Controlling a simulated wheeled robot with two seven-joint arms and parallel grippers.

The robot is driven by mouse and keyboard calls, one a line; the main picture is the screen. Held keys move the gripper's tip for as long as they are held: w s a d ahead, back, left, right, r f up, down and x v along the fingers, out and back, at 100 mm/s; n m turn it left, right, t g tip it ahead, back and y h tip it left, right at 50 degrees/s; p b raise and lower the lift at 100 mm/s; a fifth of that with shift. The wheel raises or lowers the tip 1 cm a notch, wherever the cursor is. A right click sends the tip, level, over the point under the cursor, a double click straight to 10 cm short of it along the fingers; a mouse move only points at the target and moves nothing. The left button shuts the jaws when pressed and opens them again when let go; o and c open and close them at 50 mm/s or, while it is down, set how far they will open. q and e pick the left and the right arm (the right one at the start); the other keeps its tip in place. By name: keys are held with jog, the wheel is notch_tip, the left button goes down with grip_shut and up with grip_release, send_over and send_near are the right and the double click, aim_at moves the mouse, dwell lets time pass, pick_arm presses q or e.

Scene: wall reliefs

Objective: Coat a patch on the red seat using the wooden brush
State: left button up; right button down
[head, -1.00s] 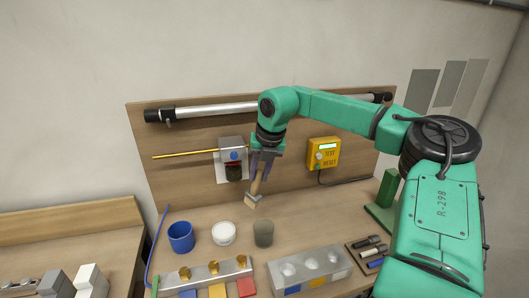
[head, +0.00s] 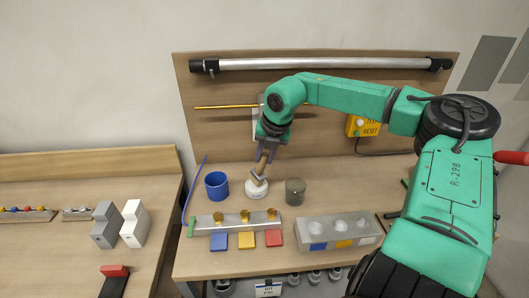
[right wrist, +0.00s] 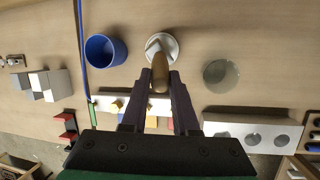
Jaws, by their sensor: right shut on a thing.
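My right gripper (head: 266,155) is shut on the wooden brush (head: 263,169), which hangs tilted with its head at the white pot (head: 256,190). In the right wrist view the brush handle (right wrist: 160,77) lies between the fingers and its end overlaps the white pot (right wrist: 173,46). I cannot tell how deep the bristles are. A grey rail (head: 205,224) bears several gold seats, with blue, yellow and red tiles in front. The red tile (head: 274,238) lies before the rightmost gold seat (head: 271,214). My left gripper is not in view.
A blue cup (head: 216,186) stands left of the pot and a grey-green cup (head: 295,191) right of it. A grey block with round hollows (head: 367,239) lies front right. A yellow box (head: 357,127) and a bar (head: 320,64) are on the back panel.

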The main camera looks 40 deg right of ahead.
dwell(0.6)
jog(key=shift+f+b, duration=0.45)
jog(key=shift+b, duration=0.1)
jog(key=shift+s+f+b, duration=0.1)
jog(key=shift+b, duration=0.2)
dwell(1.6)
jog(key=shift+r+p, duration=1.85)
jog(key=shift+r, duration=1.85)
